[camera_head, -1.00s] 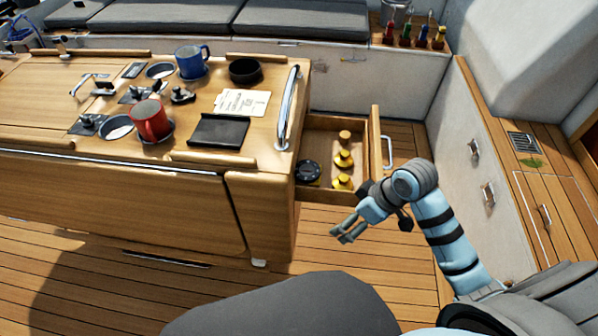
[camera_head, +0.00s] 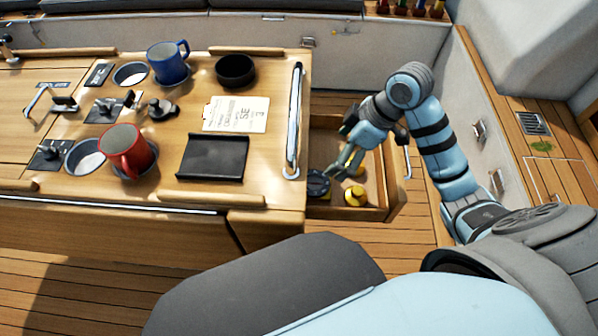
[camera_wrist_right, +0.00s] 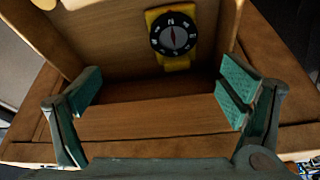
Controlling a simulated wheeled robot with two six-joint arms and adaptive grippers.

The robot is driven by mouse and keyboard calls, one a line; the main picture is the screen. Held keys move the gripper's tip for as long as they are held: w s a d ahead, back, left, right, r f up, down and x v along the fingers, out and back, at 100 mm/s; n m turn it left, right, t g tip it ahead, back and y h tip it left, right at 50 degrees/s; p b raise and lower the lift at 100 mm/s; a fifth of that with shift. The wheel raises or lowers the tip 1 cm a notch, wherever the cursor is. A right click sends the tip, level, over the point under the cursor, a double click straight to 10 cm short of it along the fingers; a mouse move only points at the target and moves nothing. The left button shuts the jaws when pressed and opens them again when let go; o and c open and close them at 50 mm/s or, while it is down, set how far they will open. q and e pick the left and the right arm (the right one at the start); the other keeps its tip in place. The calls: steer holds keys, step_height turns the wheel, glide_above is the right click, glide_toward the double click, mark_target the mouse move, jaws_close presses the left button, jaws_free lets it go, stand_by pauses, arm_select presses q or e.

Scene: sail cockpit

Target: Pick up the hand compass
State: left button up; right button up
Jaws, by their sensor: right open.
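The hand compass (camera_head: 317,184), a black round dial, lies in the open drawer (camera_head: 376,212) at its left side, partly hidden by my gripper. In the right wrist view the compass (camera_wrist_right: 174,34) shows a black dial with white marks on a yellow body, lying above centre, beyond the fingertips. My right gripper (camera_head: 341,172) reaches over the drawer, just right of the compass. In the wrist view its teal finger pads (camera_wrist_right: 160,92) are wide apart with nothing between them. My left gripper is not in view.
Yellow items (camera_head: 355,196) sit in the drawer right of the compass. The cockpit table (camera_head: 210,112) holds a red mug (camera_head: 125,152), a blue mug (camera_head: 168,64), a black bowl (camera_head: 235,70) and a black tray (camera_head: 213,157). A metal handrail (camera_head: 294,120) stands at its right edge.

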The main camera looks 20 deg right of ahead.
steer(key=b, duration=0.2)
glide_above(314, 182)
steer(key=s+d, duration=0.2)
steer(key=d, duration=0.1)
step_height(314, 182, down, 6)
steer(key=shift+a+f, duration=0.15)
steer(key=shift+f, duration=0.05)
steer(key=x, duration=0.1)
steer(key=b+x, duration=0.1)
steer(key=x, duration=0.1)
steer(key=b+x, duration=0.1)
steer(key=x, duration=0.1)
steer(key=shift+w+a, duration=0.25)
steer(key=shift+w, duration=0.1)
steer(key=shift+a+f, duration=0.1)
steer(key=shift+f, duration=0.1)
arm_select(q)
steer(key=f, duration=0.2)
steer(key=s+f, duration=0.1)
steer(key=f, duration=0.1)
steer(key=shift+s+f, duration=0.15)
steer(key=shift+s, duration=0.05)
arm_select(e)
steer(key=shift+r, duration=0.15)
steer(key=shift+s, duration=0.1)
steer(key=shift+c, duration=1.2)
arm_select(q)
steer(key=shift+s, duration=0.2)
arm_select(e)
steer(key=c, duration=1.3)
